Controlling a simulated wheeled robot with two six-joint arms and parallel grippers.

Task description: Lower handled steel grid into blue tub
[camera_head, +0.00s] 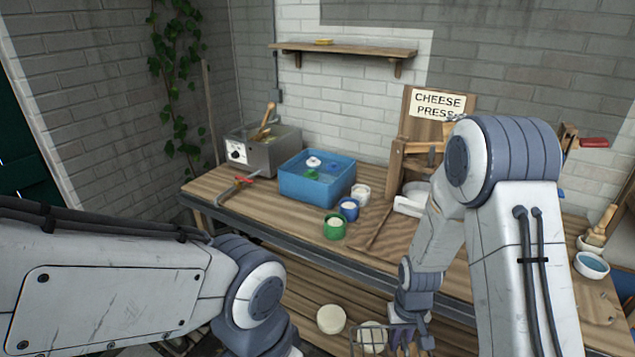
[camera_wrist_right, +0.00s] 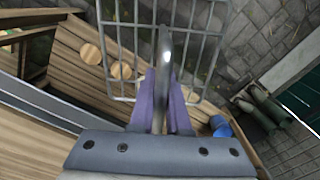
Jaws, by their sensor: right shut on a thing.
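The handled steel grid (camera_wrist_right: 198,52) is a rectangle of thin metal bars with an upright handle. My right gripper (camera_wrist_right: 161,108) is shut on the handle, its purple fingers on either side, in the right wrist view. In the head view the grid (camera_head: 358,341) shows at the bottom edge, partly cut off, with the right gripper (camera_head: 405,346) beside it, low in front of the table. The blue tub (camera_head: 302,188) stands upright on the table, apart from the grid, with a white and a green item inside. My left arm shows, but its gripper is out of frame.
A steel box with a dial (camera_head: 262,152) stands left of the tub. Pale round cheeses (camera_head: 331,319) rest on the lower shelf.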

